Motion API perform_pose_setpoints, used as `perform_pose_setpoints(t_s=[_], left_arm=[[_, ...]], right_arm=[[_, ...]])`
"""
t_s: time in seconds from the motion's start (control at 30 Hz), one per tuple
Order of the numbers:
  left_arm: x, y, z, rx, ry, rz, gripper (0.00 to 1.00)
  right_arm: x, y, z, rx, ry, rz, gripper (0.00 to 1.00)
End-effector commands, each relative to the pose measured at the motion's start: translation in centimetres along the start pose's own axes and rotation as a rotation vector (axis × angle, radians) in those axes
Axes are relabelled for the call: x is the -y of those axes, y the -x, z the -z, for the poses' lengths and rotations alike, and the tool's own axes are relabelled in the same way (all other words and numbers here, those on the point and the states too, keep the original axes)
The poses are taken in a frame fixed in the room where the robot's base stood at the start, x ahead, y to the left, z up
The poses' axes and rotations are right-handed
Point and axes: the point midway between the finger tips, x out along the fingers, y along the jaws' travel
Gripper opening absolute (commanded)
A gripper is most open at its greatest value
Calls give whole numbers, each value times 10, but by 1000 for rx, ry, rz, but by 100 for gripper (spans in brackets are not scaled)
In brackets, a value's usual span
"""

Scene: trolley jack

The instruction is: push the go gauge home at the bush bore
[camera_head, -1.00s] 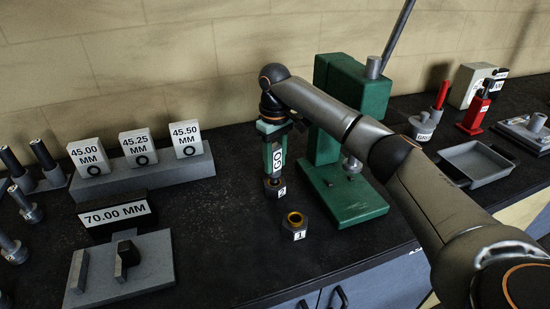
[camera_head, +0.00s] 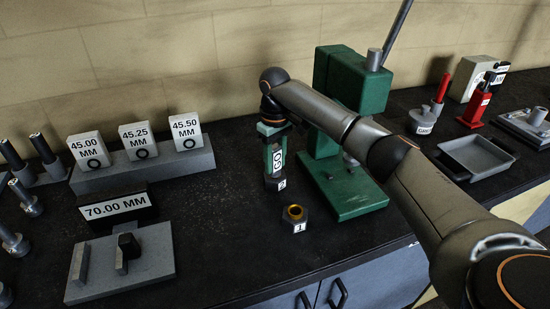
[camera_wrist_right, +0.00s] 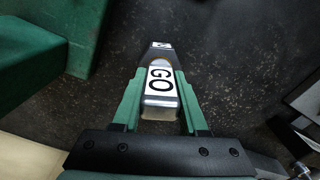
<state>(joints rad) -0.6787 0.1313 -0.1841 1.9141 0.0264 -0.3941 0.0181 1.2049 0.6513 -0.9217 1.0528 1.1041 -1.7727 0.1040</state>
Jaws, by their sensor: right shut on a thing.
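The go gauge (camera_head: 277,160), with its white GO label, stands upright at the bush marked 2 (camera_head: 274,184). My right gripper (camera_head: 274,149) is shut on the gauge's handle from above; its green fingers flank the handle. In the right wrist view the gauge (camera_wrist_right: 160,92) lies between the fingers (camera_wrist_right: 159,80), in line with the bush (camera_wrist_right: 160,50). The gauge's lower end is at the bore; how deep it sits is hidden. A second bush marked 1 (camera_head: 294,217) stands in front, its brass-coloured bore empty. My left gripper is not in view.
A green press (camera_head: 347,195) stands close to the right of bush 2. A grey block with size tiles (camera_head: 145,168) and a 70.00 MM stand (camera_head: 155,260) are at the left. A grey tray (camera_head: 475,158) is at the right. Bench front is fairly clear.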

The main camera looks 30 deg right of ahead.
Motion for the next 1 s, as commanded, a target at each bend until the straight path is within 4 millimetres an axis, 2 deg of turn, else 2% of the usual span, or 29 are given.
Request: perform_pose_setpoints(t_s=[0.13, 0.17, 0.43, 0.47, 0.77, 0.87, 1.0], left_arm=[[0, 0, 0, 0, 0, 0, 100], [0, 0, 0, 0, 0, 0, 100], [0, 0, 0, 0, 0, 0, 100], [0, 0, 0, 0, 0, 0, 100], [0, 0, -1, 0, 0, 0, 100], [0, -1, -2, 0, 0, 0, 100], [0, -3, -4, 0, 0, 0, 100]], right_arm=[[0, -3, 0, -1, 0, 0, 0], [0, -3, 0, -1, 0, 0, 44], [0, -3, 0, -1, 0, 0, 75], [0, -3, 0, -1, 0, 0, 77], [0, -1, 0, 0, 0, 0, 77], [0, 9, 1, -2, 1, 0, 77], [1, 36, 1, -5, 1, 1, 77]])
